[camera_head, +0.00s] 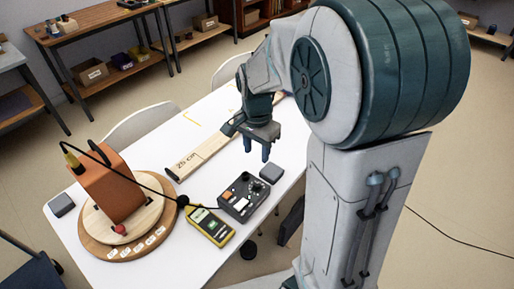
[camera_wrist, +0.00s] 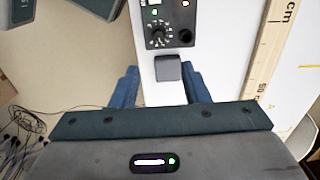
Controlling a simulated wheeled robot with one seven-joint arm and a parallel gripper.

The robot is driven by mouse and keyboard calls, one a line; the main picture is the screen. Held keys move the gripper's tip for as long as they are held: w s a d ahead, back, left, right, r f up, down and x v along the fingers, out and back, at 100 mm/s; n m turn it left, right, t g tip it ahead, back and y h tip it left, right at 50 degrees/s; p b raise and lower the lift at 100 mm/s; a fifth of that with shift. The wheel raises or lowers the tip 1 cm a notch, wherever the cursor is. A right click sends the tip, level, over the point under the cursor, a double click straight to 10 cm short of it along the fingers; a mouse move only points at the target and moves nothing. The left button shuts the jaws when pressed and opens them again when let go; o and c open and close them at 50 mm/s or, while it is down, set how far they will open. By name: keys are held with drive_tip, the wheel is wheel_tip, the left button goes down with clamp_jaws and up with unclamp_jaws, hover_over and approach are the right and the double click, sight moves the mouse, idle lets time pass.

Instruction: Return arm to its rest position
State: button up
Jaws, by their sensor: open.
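My gripper (camera_head: 257,146) hangs above the white table (camera_head: 150,262), near its right side in the head view. In the wrist view the two blue fingers of my gripper (camera_wrist: 160,88) stand wide apart with nothing held between them. A small dark grey block (camera_wrist: 168,68) shows beyond the fingertips, lying on the table below. The same block (camera_head: 271,173) lies just in front of my gripper in the head view. My arm is bent and reaches out over the table.
An orange-brown speaker box (camera_head: 112,185) stands on a round wooden turntable (camera_head: 95,248). A yellow meter (camera_head: 209,226), a black control box (camera_head: 243,197) and a wooden ruler (camera_head: 203,154) lie on the table. Chairs (camera_head: 140,122) stand at its far side.

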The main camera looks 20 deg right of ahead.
idle(0.4)
drive_tip(key=s+r+n+t, duration=0.1)
drive_tip(key=s+r+n, duration=0.1)
drive_tip(key=s+n, duration=0.3)
drive_tip(key=s+r+n+t, duration=0.1)
drive_tip(key=s+r+n, duration=0.2)
drive_tip(key=s, duration=0.6)
drive_tip(key=shift+d+r+n+t, duration=0.3)
drive_tip(key=shift+d+n+t, duration=0.15)
drive_tip(key=shift+n, duration=0.75)
drive_tip(key=shift+c, duration=0.6)
